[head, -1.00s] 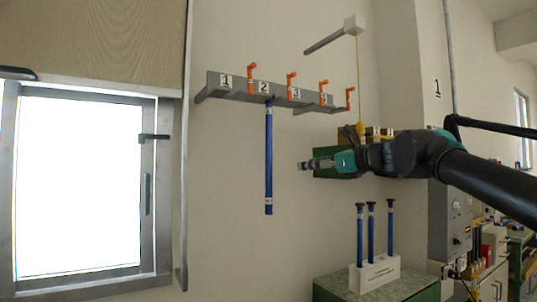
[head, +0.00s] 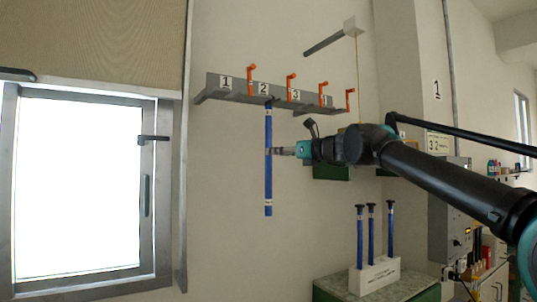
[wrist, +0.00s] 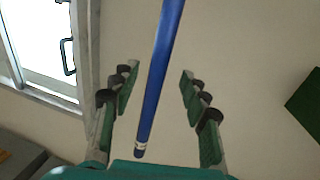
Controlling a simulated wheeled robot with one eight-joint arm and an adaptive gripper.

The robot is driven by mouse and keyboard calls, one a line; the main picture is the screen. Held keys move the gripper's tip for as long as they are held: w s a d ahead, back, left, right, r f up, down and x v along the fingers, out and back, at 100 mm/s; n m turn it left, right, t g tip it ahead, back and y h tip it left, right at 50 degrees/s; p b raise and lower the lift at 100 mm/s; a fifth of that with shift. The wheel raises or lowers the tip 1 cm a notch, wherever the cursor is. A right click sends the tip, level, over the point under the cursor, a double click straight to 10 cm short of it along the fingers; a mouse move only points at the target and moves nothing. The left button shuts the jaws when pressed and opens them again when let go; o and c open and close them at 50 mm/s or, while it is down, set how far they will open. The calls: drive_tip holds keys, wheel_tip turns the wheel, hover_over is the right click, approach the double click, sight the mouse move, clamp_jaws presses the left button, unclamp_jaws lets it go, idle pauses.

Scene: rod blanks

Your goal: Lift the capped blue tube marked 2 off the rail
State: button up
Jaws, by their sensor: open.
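The blue tube (head: 268,180) hangs upright from the grey wall rail (head: 240,94), just below and beside the number 2 plate (head: 263,88). Its top end meets the rail, and the cap there is too small to make out. My gripper (head: 273,151) is at the tube's upper middle, reaching in from the right. In the wrist view the tube (wrist: 160,70) runs between the two open fingers of my gripper (wrist: 158,90), with a gap on each side. A pale band shows near its lower end.
Orange hooks (head: 291,86) stand along the rail above. Several blue tubes with black tops stand in a white rack (head: 374,275) on a green-topped cabinet (head: 335,285), lower right. A window (head: 80,185) is on the left.

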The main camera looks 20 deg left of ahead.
sight(268, 159)
drive_tip(key=x, duration=0.5)
drive_tip(key=shift+a, duration=0.1)
drive_tip(key=shift+c, duration=0.6)
clamp_jaws()
